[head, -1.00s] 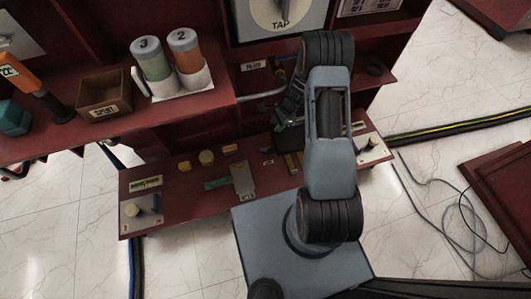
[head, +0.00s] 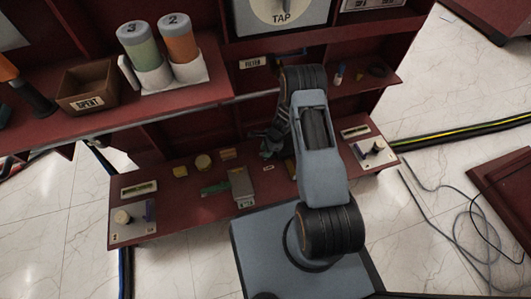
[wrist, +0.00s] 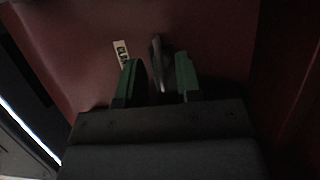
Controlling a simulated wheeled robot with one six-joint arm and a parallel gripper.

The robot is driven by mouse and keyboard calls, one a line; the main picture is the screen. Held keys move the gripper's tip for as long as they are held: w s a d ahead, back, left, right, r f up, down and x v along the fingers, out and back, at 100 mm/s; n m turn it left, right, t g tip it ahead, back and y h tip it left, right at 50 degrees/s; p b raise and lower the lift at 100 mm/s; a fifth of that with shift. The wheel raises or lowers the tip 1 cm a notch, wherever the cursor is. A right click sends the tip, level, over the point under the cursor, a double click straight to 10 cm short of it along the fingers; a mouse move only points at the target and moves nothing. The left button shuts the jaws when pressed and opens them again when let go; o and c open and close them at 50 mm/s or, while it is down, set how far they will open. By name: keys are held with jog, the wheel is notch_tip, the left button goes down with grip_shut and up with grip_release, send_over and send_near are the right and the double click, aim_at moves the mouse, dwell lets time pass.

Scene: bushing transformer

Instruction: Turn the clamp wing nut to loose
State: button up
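The clamp wing nut shows in the wrist view as a thin dark grey wing (wrist: 157,62), in front of a dark red panel. My gripper (wrist: 159,75) has two green-tipped fingers, one on each side of the wing, with a visible gap between them. The fingers are open; I cannot tell whether either touches the wing. A label reading "CL…" (wrist: 121,52) is partly hidden behind the left finger. In the head view my gripper (head: 271,146) is small and dark over the red bench, and the wing nut cannot be made out there.
The upper shelf holds canisters 2 and 3 (head: 178,45) and a "SPENT" box (head: 88,88). Cables lie on the floor at right.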

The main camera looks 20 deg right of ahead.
jog(key=shift+a+f, duration=0.15)
jog(key=shift+f, duration=0.25)
grip_shut()
